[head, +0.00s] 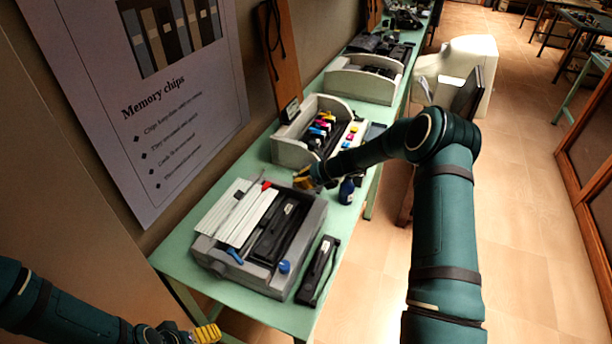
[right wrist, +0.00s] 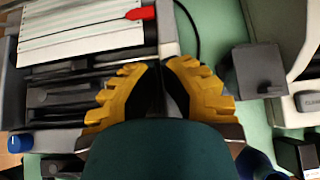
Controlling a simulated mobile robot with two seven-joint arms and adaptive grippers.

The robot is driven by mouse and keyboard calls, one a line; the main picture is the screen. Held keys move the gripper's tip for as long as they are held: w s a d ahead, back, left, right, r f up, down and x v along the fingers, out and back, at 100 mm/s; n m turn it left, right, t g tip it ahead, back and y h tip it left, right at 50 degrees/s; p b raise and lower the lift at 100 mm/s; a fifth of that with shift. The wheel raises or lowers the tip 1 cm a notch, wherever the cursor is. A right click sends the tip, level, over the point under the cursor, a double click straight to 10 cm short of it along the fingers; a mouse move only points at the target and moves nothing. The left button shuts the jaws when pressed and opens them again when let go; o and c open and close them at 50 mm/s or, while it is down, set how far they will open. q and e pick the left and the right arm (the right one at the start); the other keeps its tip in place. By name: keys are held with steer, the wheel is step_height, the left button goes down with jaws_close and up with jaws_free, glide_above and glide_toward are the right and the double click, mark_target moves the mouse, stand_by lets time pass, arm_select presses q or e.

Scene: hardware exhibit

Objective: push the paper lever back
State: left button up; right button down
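A grey printer (head: 258,241) with its top open and white paper (head: 240,212) across its back lies on the green table. A small red lever (head: 266,185) stands at the paper's far end; it also shows in the right wrist view (right wrist: 140,13). A blue lever (head: 235,256) and a blue knob (head: 284,267) are at the near end. I cannot tell by a label which is the paper lever.
A black part (head: 317,268) lies right of the printer. A dark blue bottle (head: 347,190) stands near my right gripper. A white bin (head: 293,150) with coloured cartridges is beyond. A wall poster (head: 150,100) is at left; open floor is at right.

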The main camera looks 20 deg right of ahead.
mark_target(293, 189)
steer(key=shift+w+a+r, duration=0.15)
steer(key=shift+w+r, duration=0.05)
steer(key=shift+w, duration=0.1)
steer(key=shift+w+a+r, duration=0.25)
steer(key=shift+w+a, duration=0.65)
steer(key=shift+w, duration=0.1)
steer(key=shift+r+p, duration=0.65)
steer(key=shift+r, duration=0.2)
